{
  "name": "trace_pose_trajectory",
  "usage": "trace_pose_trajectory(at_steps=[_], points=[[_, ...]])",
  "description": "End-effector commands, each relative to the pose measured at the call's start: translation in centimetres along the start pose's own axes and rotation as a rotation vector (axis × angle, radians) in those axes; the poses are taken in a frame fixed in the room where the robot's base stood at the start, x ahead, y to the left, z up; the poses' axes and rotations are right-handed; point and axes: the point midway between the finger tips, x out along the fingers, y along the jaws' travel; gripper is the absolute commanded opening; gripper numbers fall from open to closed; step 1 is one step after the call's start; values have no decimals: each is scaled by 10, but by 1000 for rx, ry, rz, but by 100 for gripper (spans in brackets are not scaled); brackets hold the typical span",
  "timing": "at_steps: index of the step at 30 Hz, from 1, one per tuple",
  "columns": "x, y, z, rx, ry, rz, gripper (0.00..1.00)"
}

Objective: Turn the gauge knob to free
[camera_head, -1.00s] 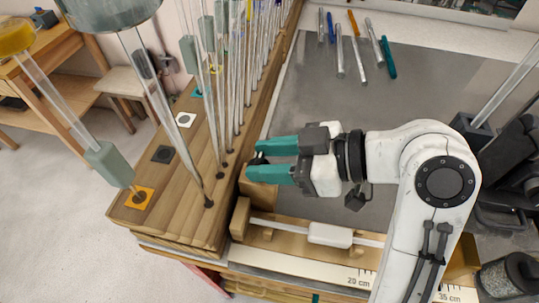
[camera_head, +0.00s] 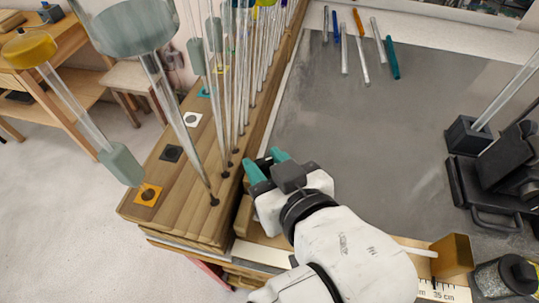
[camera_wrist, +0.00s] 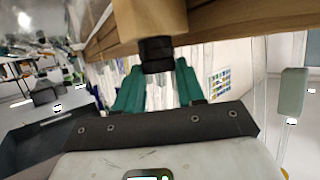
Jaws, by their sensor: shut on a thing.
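The gauge knob (camera_wrist: 157,52) is a short black cylinder on the end of a light wooden block (camera_wrist: 152,17) in the wrist view. My gripper (camera_wrist: 159,67) has its two teal fingers on either side of the knob, shut on it. My arm covers most of the gauge along the front edge. Its right end block (camera_head: 453,255) and a strip of scale (camera_head: 437,291) show. Which setting the knob is at cannot be read.
The wooden rack (camera_head: 180,205) on the left holds several tall glass rods close to my gripper. Loose rods and pens (camera_head: 362,50) lie at the back of the grey mat (camera_head: 360,140), whose middle is clear. A dark holder (camera_head: 468,137) with a rod stands at right.

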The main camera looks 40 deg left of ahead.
Motion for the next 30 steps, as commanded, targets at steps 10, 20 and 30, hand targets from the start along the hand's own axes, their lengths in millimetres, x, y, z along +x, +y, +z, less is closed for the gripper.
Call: trace_pose_trajectory(at_steps=[10,20,30], points=[[2,-8,1,114,-13,272,8],[4,-10,3,188,-16,456,8],[5,-10,5,220,-18,528,8]])
